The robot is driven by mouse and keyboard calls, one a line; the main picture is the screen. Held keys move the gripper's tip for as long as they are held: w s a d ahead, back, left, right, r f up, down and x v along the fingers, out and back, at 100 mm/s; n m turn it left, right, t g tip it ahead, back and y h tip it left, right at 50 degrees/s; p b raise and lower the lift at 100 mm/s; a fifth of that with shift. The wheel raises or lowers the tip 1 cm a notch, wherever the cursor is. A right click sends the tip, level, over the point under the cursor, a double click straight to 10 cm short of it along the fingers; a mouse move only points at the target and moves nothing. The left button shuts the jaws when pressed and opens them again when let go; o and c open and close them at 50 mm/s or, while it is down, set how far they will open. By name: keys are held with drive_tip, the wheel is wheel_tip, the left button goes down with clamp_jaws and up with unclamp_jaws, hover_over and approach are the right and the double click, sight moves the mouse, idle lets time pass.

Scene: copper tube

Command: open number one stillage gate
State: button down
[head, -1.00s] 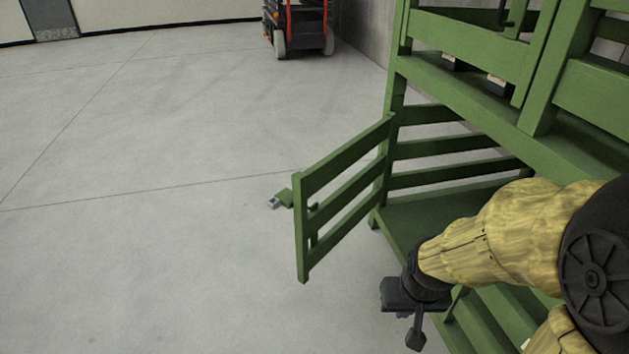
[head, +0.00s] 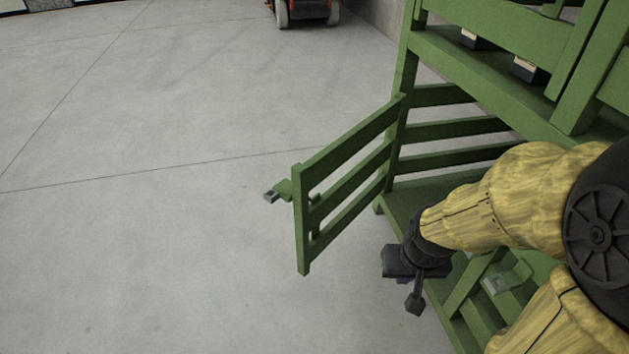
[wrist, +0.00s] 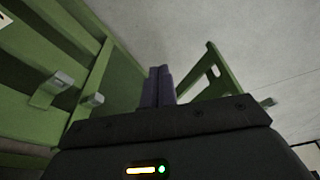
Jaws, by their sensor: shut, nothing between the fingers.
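The green slatted stillage gate (head: 345,180) stands swung out from the left post of the green stillage (head: 400,85) in the head view, over bare floor. A small grey-tipped latch (head: 272,194) sticks out from its free end. The gate also shows in the wrist view (wrist: 213,72), to the right of the fingers. My gripper (head: 415,303) is in front of the stillage, right of the gate and apart from it. In the wrist view its two dark fingers (wrist: 158,85) are together with nothing between them. No number on the gate is readable.
Another green gate part with a grey latch (head: 497,284) lies close below my arm. A wheeled machine (head: 308,12) stands far back. The floor left of the gate is clear.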

sight(302, 175)
drive_tip(key=w+f+n+t+y, duration=0.2)
drive_tip(key=w+n+t, duration=0.35)
drive_tip(key=w, duration=0.95)
drive_tip(key=w+a+r+n+t+y+b, duration=0.1)
drive_tip(key=a+n+y, duration=0.4)
drive_tip(key=y, duration=0.7)
drive_tip(key=shift+w+a+r+t+y+b, duration=0.4)
drive_tip(key=shift+a+r+t, duration=0.4)
drive_tip(key=shift+a, duration=0.45)
drive_tip(key=shift+w, duration=0.1)
drive_tip(key=b+x, duration=0.4)
drive_tip(key=x, duration=1)
drive_tip(key=shift+f, duration=0.1)
drive_tip(key=shift+w, duration=0.1)
